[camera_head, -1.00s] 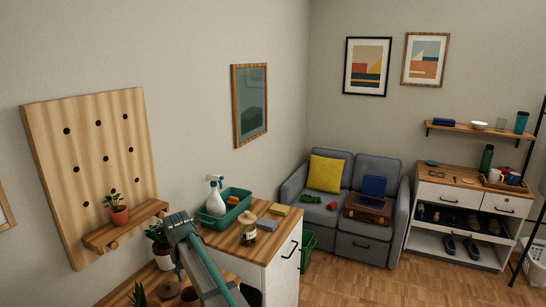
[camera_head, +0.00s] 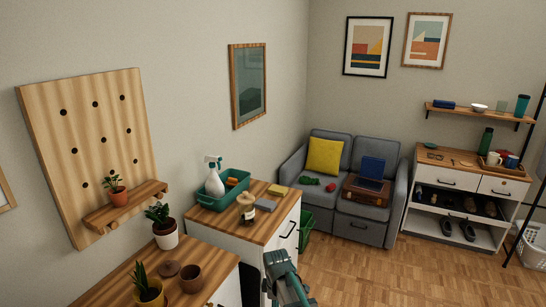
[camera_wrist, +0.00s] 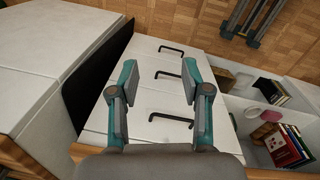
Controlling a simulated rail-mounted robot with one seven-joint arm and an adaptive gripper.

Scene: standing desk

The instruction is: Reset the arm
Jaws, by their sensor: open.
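My gripper (camera_wrist: 160,78) shows in the wrist view with its two teal and grey fingers wide apart. Nothing is between the fingers. Behind the gap is a white drawer front (camera_wrist: 160,100) with black handles, apart from the fingers as far as I can tell. In the head view, a teal and grey part of my arm (camera_head: 284,277) stands at the bottom edge, in front of the white cabinet. The head view does not clearly show the fingers.
The wooden cabinet top (camera_head: 230,228) holds a teal bin (camera_head: 236,200), a spray bottle (camera_head: 214,183) and a jar (camera_head: 246,208). Potted plants stand on the lower desk (camera_head: 205,262). Open shelves with books (camera_wrist: 285,150) lie at right in the wrist view.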

